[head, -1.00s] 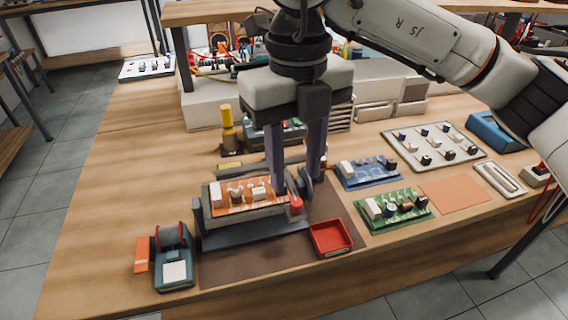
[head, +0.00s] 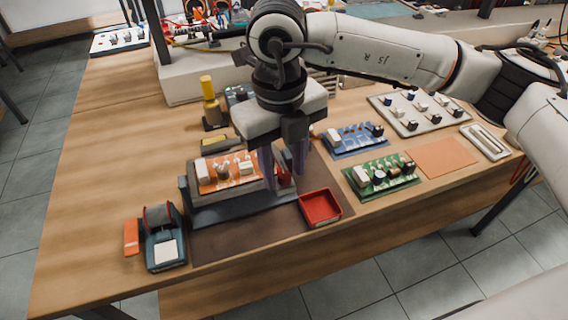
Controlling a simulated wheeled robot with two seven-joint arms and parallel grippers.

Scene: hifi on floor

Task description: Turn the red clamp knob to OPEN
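The red clamp knob (head: 284,179) is at the right end of a dark clamp fixture (head: 240,209), partly hidden by my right gripper. An orange circuit board (head: 207,188) with white and dark parts sits on the fixture. My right gripper (head: 283,172) points down over that end. Its two fingers are apart, with the knob showing between them in this view. I cannot tell whether a finger touches the knob. No OPEN marking can be read. My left gripper is not in view.
A red tray (head: 321,208) lies just right of the fixture. Blue (head: 354,140) and green (head: 382,176) circuit boards lie farther right. A teal device (head: 164,240) stands front left, and a yellow-topped bottle (head: 210,102) behind.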

